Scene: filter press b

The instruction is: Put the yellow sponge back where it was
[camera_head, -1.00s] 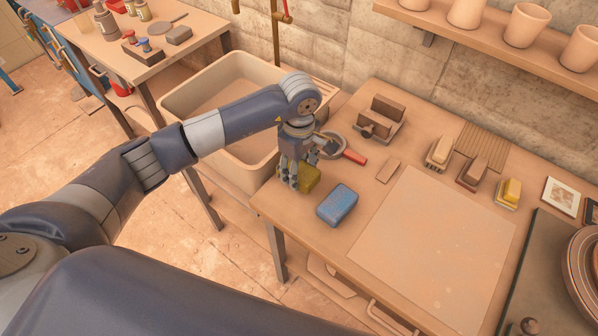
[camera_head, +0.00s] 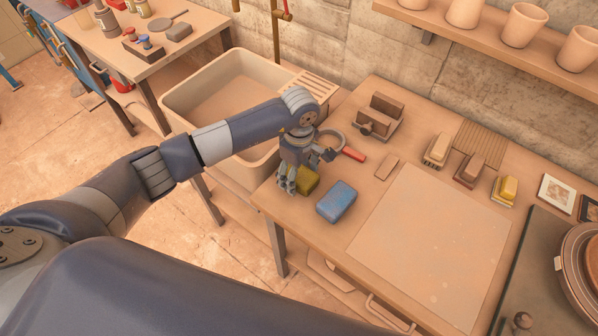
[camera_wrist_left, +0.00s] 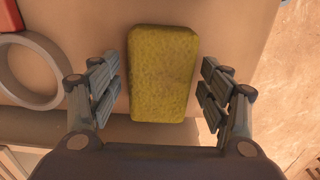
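The yellow sponge (camera_head: 309,180) lies on the worktable near its left corner, just left of the blue sponge (camera_head: 336,202). My left gripper (camera_head: 289,182) is low at the yellow sponge and partly hides it in the head view. In the left wrist view the yellow sponge (camera_wrist_left: 163,75) sits between the two open fingers (camera_wrist_left: 158,85), with a visible gap on each side. The fingers are not closed on it. My right gripper is in neither view.
A sink basin (camera_head: 185,103) is left of the table. A pale board (camera_head: 430,250) covers the table's middle. Brushes (camera_head: 437,150) and a yellow-topped block (camera_head: 504,190) stand farther right.

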